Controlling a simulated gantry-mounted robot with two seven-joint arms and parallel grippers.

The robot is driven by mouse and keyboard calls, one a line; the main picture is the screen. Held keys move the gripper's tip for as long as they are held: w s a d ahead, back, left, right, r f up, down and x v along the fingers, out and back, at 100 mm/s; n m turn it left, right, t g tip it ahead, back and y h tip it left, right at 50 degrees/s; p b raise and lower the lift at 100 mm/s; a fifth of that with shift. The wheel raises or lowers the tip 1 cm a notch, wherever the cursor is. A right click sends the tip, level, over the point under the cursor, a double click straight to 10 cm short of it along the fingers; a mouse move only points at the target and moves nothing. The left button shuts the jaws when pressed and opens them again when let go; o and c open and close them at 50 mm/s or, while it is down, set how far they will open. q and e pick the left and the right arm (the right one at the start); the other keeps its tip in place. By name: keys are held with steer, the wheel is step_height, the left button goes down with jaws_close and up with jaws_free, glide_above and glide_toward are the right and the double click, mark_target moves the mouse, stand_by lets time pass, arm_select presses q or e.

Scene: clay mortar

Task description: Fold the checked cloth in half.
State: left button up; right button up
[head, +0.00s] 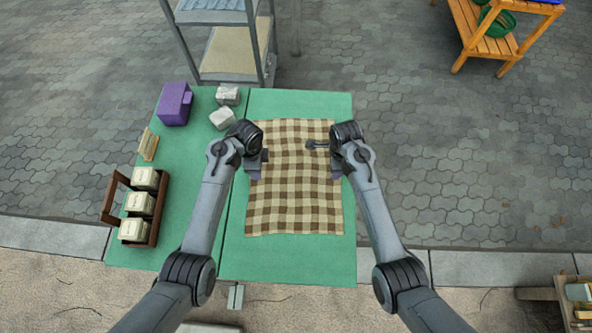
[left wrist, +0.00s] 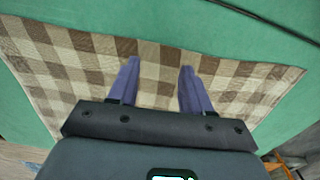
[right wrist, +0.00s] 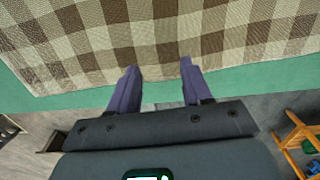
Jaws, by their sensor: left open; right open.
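The brown and cream checked cloth (head: 295,195) lies flat and spread out on the green table, and it also shows in the left wrist view (left wrist: 85,65) and the right wrist view (right wrist: 160,30). My left gripper (head: 262,162) is open over the cloth's left edge; in the left wrist view its fingers (left wrist: 159,70) are apart above the checks with nothing between them. My right gripper (head: 335,168) is open at the cloth's right edge; in the right wrist view its fingers (right wrist: 160,68) are apart and empty. Whether the fingertips touch the cloth I cannot tell.
On the left of the green table (head: 300,262) stand a purple block (head: 175,103), two grey-white blocks (head: 222,119), a small tan block (head: 148,145) and a brown wooden carrier (head: 155,236) with pale blocks. A metal shelf (head: 228,60) stands behind. The front right strip is bare.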

arm_select(q)
steer(key=shift+f, duration=0.3)
arm_select(e)
steer(key=shift+f, duration=0.35)
arm_select(q)
steer(key=shift+f, duration=0.1)
steer(key=shift+f, duration=0.15)
arm_select(e)
steer(key=shift+f, duration=0.2)
arm_select(q)
steer(key=shift+c, duration=0.6)
arm_select(e)
steer(key=shift+r, duration=0.1)
steer(key=shift+c, duration=0.6)
arm_select(q)
jaws_close()
arm_select(e)
jaws_close()
arm_select(q)
steer(key=shift+r, duration=0.25)
arm_select(e)
steer(key=shift+r, duration=0.15)
